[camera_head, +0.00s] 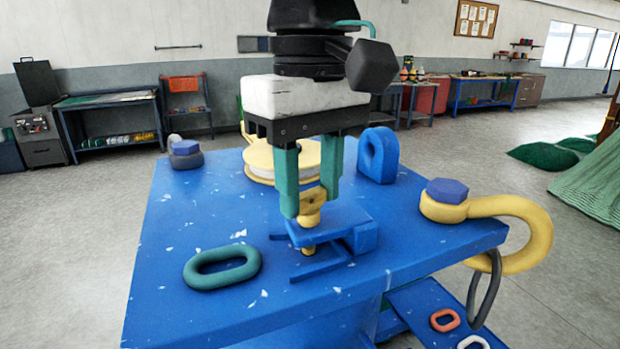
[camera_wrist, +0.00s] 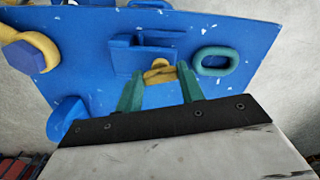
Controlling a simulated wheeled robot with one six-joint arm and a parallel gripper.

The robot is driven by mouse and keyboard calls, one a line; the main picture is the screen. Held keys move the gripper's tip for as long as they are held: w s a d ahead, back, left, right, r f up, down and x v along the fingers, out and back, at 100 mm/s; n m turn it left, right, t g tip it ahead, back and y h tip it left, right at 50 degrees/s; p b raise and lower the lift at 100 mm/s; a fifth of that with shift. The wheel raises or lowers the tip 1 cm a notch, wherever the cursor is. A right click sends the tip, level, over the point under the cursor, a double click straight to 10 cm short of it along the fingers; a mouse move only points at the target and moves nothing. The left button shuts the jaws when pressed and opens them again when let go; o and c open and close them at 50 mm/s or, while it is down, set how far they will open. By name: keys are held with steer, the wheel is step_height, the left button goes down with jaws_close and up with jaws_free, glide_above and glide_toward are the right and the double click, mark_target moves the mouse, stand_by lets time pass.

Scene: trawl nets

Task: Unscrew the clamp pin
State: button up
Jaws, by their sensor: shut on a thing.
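My gripper (camera_head: 311,194) points straight down over the blue bench top, with two green fingers. It is shut on the yellow clamp pin (camera_head: 310,210), whose upper part is between the fingertips. The pin stands upright in the blue clamp (camera_head: 362,237), and its lower end shows below the clamp's upper plate. In the wrist view the yellow pin head (camera_wrist: 159,74) shows between the green fingertips, in front of the blue clamp (camera_wrist: 142,55). The fingers hide part of the pin.
A green oval link (camera_head: 222,267) lies left of the clamp. A yellow shackle with a blue bolt (camera_head: 447,191) sits at the bench's right edge. A blue lug (camera_head: 378,155) and a yellow-and-white round part (camera_head: 262,165) stand behind my gripper. The bench's front left is clear.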

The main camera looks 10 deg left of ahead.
mark_target(311, 194)
steer(key=shift+n, duration=1.5)
steer(key=o, duration=1)
steer(key=shift+r, duration=0.1)
step_height(311, 194, up, 8)
steer(key=shift+f, duration=0.2)
